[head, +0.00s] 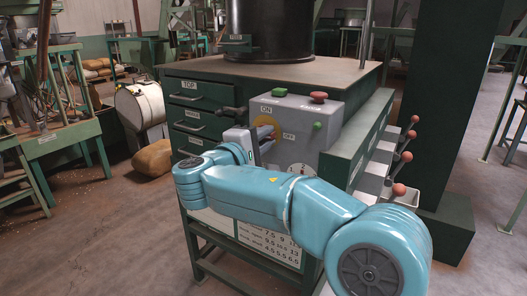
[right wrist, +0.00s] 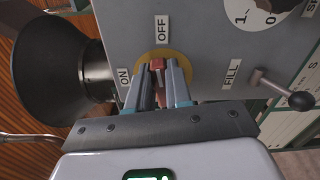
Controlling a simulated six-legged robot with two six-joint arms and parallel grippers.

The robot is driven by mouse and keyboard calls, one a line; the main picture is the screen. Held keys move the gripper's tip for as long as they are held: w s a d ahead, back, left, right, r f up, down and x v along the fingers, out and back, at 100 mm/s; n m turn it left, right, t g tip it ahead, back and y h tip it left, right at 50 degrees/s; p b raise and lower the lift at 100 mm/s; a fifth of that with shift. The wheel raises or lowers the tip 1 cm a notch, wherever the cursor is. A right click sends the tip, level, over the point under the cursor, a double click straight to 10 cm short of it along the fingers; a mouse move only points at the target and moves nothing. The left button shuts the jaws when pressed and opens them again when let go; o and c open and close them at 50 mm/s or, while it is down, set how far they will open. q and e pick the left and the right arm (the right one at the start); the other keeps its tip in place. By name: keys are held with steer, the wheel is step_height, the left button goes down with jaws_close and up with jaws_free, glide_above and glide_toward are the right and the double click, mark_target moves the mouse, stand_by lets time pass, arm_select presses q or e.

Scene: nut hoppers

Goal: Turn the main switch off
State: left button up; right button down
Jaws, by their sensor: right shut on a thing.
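The main switch is a red handle (right wrist: 157,64) on a yellow round plate (right wrist: 182,58), set in the grey control box (head: 330,112). In the head view the yellow plate (head: 266,122) shows partly behind my gripper. My right gripper (head: 267,143) reaches the front of the box. In the right wrist view its two blue-grey fingers (right wrist: 160,75) are shut on the red handle, one on each side. An ON label (right wrist: 124,76) and an OFF label (right wrist: 162,30) stand by the plate. The fingers hide part of the handle, so its exact angle is hard to tell. My left gripper is not in view.
A green button (head: 280,92) and a red button (head: 318,97) top the box. A lever with a dark knob (right wrist: 301,101) sits by the FILL label (right wrist: 231,74). A black cone (right wrist: 52,65) is close at left. Red-knobbed levers (head: 406,156) stick out at right.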

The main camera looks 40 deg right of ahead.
steer(key=shift+f+m+b, duration=0.2)
steer(key=shift+m+b, duration=0.7)
steer(key=c, duration=1)
jaws_free()
steer(key=shift+s, duration=0.1)
steer(key=shift+c, duration=0.2)
steer(key=v, duration=1.6)
steer(key=shift+p, duration=0.4)
steer(key=shift+a, duration=0.15)
